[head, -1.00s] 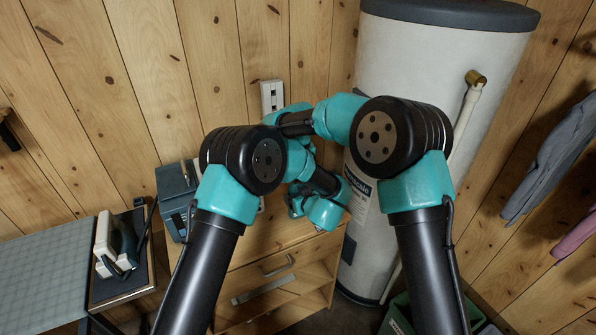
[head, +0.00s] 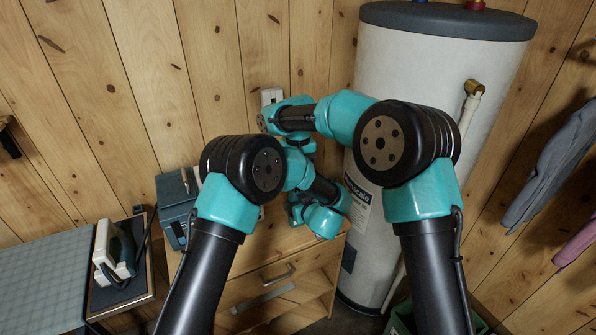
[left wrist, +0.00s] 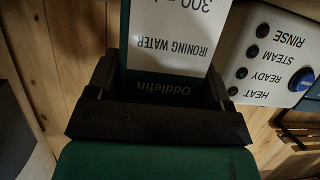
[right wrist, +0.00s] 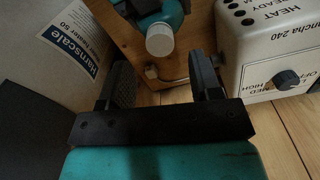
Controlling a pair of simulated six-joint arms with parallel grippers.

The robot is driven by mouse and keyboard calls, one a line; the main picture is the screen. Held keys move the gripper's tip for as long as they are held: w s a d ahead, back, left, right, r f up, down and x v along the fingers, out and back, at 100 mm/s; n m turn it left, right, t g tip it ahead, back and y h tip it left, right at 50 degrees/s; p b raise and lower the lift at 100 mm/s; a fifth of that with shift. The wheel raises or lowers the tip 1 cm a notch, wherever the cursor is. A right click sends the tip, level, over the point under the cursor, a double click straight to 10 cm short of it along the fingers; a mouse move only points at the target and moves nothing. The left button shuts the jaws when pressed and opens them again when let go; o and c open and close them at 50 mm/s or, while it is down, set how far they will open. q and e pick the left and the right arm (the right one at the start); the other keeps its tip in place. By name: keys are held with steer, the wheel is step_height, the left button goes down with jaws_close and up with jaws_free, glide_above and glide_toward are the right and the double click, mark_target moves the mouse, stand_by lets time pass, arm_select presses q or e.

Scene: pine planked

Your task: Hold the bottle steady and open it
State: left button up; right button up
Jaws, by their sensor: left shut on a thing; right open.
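The bottle (left wrist: 165,40), dark green with a white "Ironing water" label, is between the fingers of my left gripper (left wrist: 160,82) in the left wrist view. That gripper is shut on it. In the right wrist view my right gripper (right wrist: 160,72) is open, with nothing between its fingers. A round white cap (right wrist: 160,40) shows beyond and between those fingers, apart from them, with teal and black parts above it. In the head view my own arms hide the bottle and both fingertips.
A white steam station (right wrist: 275,45) with a knob stands at right in the right wrist view. In the head view a tall water heater (head: 440,75) stands close on the right. A wooden drawer unit (head: 300,280) is below my arms. A blue-grey box (head: 174,205) and an iron (head: 115,250) are at left.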

steer(key=shift+c, duration=0.4)
steer(key=m, duration=0.2)
steer(key=r+m, duration=0.1)
steer(key=m, duration=0.1)
steer(key=r+m, duration=0.1)
steer(key=m, duration=0.2)
steer(key=r+m, duration=0.1)
steer(key=m, duration=0.3)
steer(key=shift+r, duration=0.25)
steer(key=shift+f, duration=0.1)
steer(key=shift+f, duration=3.95)
steer(key=shift+c, duration=0.4)
